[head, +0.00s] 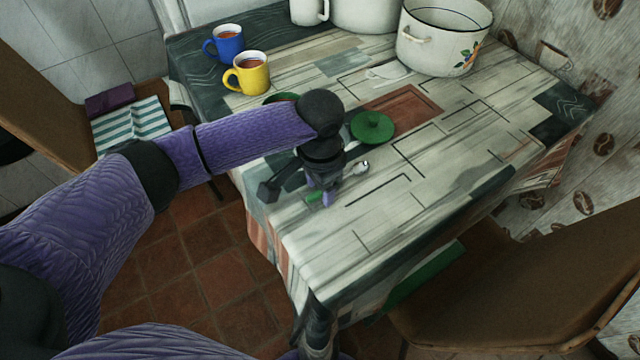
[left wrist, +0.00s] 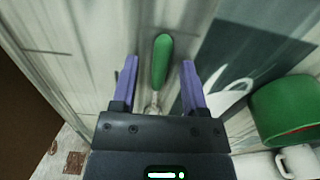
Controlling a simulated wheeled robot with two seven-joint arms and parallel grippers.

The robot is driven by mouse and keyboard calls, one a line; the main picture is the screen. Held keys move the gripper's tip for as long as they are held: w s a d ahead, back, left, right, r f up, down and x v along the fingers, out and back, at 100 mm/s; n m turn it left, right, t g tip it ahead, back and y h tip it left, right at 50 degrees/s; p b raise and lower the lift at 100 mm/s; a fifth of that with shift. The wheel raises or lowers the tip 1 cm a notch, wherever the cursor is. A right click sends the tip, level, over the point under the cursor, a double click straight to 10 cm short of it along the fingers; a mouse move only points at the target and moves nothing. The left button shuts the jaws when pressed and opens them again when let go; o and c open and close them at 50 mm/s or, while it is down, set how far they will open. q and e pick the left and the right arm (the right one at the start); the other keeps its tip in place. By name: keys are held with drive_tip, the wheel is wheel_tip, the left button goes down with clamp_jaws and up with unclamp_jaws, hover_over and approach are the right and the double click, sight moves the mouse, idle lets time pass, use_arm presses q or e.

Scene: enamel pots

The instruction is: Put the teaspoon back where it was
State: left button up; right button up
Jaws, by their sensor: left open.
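The teaspoon has a green handle and a metal bowl and lies on the table near its left edge. In the head view its bowl (head: 361,167) shows right of my left gripper (head: 326,199), and part of the green handle shows at the fingers. In the left wrist view the green handle (left wrist: 161,62) lies between the two open purple fingers, apart from both. My left gripper (left wrist: 157,80) is open above the spoon, pointing down. I cannot tell its exact height. My right gripper is not in view.
A blue mug (head: 227,43) and a yellow mug (head: 250,73) stand at the back left. A green vessel (head: 279,98) is partly hidden behind my left arm. A white pot (head: 440,45) stands behind. The front tabletop is clear.

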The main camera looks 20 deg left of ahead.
use_arm(q)
wheel_tip(320, 180, up, 10)
drive_tip(key=p, duration=0.6)
drive_tip(key=shift+s+f, duration=0.2)
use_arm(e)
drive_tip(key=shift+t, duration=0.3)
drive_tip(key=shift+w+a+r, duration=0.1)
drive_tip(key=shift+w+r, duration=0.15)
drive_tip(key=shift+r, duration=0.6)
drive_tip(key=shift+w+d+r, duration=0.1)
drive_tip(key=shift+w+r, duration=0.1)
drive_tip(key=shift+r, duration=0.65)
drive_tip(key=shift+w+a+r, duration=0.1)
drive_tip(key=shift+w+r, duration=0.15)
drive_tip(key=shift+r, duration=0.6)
use_arm(q)
drive_tip(key=shift+d, duration=0.1)
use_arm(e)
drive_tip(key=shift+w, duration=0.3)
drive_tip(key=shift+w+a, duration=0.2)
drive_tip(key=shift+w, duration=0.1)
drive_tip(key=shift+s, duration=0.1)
